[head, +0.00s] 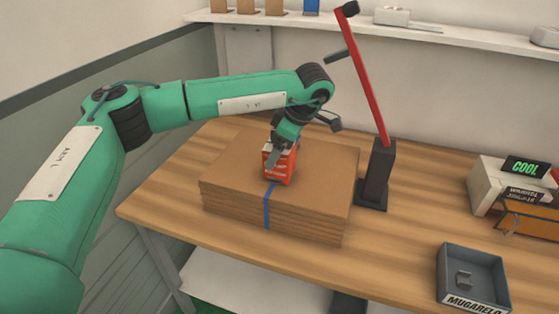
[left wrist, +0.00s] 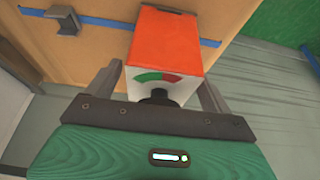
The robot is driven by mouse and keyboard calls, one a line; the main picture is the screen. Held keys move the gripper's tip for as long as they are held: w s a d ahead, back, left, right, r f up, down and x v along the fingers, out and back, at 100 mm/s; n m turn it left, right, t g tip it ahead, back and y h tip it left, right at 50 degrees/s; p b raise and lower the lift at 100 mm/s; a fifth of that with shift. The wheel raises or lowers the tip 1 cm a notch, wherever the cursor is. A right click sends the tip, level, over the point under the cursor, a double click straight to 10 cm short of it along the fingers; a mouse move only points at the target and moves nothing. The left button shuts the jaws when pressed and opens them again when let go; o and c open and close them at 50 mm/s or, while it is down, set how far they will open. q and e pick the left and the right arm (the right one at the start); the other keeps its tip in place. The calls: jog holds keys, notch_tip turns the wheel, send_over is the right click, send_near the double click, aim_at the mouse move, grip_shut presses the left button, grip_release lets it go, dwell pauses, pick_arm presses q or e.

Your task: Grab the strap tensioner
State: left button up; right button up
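An orange-red box-shaped device (head: 280,166), which looks like the strap tensioner, stands on a strapped stack of cardboard (head: 225,185). In the left wrist view the tensioner (left wrist: 165,45) shows a white face with a green and red gauge and a dark knob. My left gripper (head: 279,155) is over it. In the left wrist view its fingers (left wrist: 160,78) stand apart on either side of the box. A small gap shows at the left finger; contact at the right one is unclear. My right gripper is in neither view.
A blue strap (head: 267,208) runs around the stack; a grey clip (left wrist: 63,21) sits on it. A red lever (head: 366,85) rises from a black stand (head: 377,170) right of the stack. A grey tray (head: 490,262) lies front right, a labelled machine (head: 487,182) behind it. The table between is clear.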

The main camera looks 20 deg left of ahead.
pick_arm(q)
jog(key=c, duration=1.4)
jog(key=shift+r, duration=0.2)
